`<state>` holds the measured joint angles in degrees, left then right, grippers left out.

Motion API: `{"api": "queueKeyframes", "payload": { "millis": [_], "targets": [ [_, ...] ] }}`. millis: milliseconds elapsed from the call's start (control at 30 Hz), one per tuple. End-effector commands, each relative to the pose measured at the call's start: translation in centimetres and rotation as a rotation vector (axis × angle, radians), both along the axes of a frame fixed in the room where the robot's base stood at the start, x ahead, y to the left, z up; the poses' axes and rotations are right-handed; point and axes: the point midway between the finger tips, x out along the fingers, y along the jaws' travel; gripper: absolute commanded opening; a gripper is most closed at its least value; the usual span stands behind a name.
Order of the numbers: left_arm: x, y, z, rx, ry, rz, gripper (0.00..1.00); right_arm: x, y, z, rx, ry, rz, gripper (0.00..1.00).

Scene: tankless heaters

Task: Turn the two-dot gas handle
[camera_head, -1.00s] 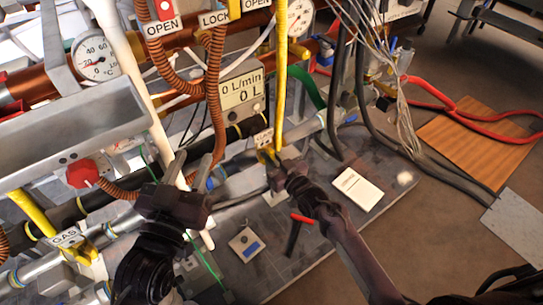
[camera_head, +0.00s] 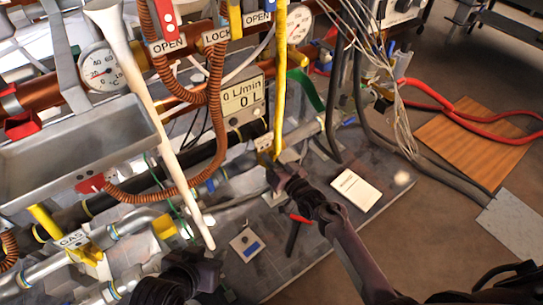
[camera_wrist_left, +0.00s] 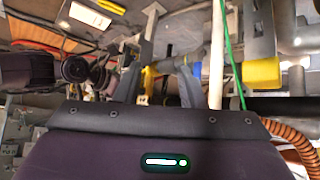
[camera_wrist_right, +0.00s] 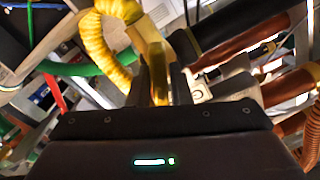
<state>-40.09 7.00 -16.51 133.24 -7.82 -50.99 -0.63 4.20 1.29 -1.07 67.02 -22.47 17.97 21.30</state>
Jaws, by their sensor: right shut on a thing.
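A yellow gas handle (camera_head: 264,158) sits on the pipework under a small tag (camera_head: 264,140); its dots are too small to read. My right gripper (camera_head: 271,164) is at this handle. In the right wrist view its fingers are shut on the yellow handle (camera_wrist_right: 158,70), below a yellow corrugated hose (camera_wrist_right: 100,35). A second yellow handle (camera_head: 86,254) with a GAS label (camera_head: 73,240) is at the lower left. My left gripper (camera_head: 208,262) is low in front of the pipes. In the left wrist view its fingers (camera_wrist_left: 163,75) are apart, with nothing clearly held between them.
A white pipe (camera_head: 160,130) slants down close to my left gripper. A grey metal trough (camera_head: 85,150), a flow meter (camera_head: 243,98) and orange corrugated hoses (camera_head: 217,110) crowd the left and middle.

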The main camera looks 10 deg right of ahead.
Motion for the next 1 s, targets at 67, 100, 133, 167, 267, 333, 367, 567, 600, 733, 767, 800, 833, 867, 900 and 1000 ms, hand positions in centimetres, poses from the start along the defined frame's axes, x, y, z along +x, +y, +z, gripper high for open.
{"api": "queueKeyframes", "payload": {
  "millis": [67,100,133,167,267,333,367,567,600,733,767,800,833,867,900,1000],
  "targets": [
    [-2.6,0.6,-1.7,0.051,0.129,-0.013,0.36,0.0,0.0,0.2,0.072,0.031,0.0,0.0],
    [-3.6,1.0,-2.4,0.072,0.181,-0.018,0.36,0.0,0.0,0.1,0.107,0.045,0.0,0.0],
    [-3.4,1.1,-2.3,0.076,0.181,-0.014,0.36,0.0,-0.1,0.1,0.132,0.056,-0.001,0.0],
    [-3.3,1.3,-2.2,0.08,0.185,-0.011,0.36,0.0,-0.1,0.1,0.158,0.067,-0.001,0.0],
    [-3.4,1.8,-2.2,0.095,0.209,-0.004,0.36,0.0,-0.1,0.1,0.246,0.103,-0.001,0.0],
    [-3.5,2.1,-2.2,0.105,0.226,0.0,0.36,0.0,-0.1,0.0,0.309,0.129,-0.001,0.0],
    [-3.6,2.2,-2.2,0.109,0.233,0.003,0.36,0.0,-0.2,0.0,0.335,0.139,-0.001,0.0],
    [-3.8,3.1,-2.1,0.134,0.273,0.016,0.36,0.1,-0.2,-0.1,0.511,0.211,-0.002,0.0],
    [-3.9,3.3,-2.1,0.139,0.282,0.019,0.36,0.1,-0.2,-0.1,0.546,0.224,-0.001,0.0],
    [-4.0,3.7,-2.0,0.152,0.303,0.028,0.36,0.1,-0.2,-0.3,0.654,0.27,-0.001,0.0],
    [-4.0,3.8,-2.0,0.155,0.309,0.029,0.36,0.1,-0.3,-0.3,0.68,0.28,-0.001,0.0],
    [-4.1,4.0,-2.0,0.159,0.316,0.031,0.36,0.1,-0.3,-0.3,0.709,0.292,-0.002,0.0],
    [-4.1,4.0,-2.0,0.161,0.321,0.032,0.36,0.1,-0.3,-0.3,0.731,0.301,-0.002,0.0],
    [-4.2,4.1,-2.0,0.163,0.324,0.034,0.36,0.1,-0.3,-0.3,0.752,0.311,-0.001,0.0],
    [-4.2,4.2,-2.0,0.165,0.328,0.035,0.36,0.1,-0.3,-0.4,0.779,0.321,-0.001,0.0],
    [-4.4,4.4,-2.0,0.172,0.343,0.038,0.36,0.1,-0.3,-0.5,0.841,0.347,-0.002,0.0]
  ]
}}
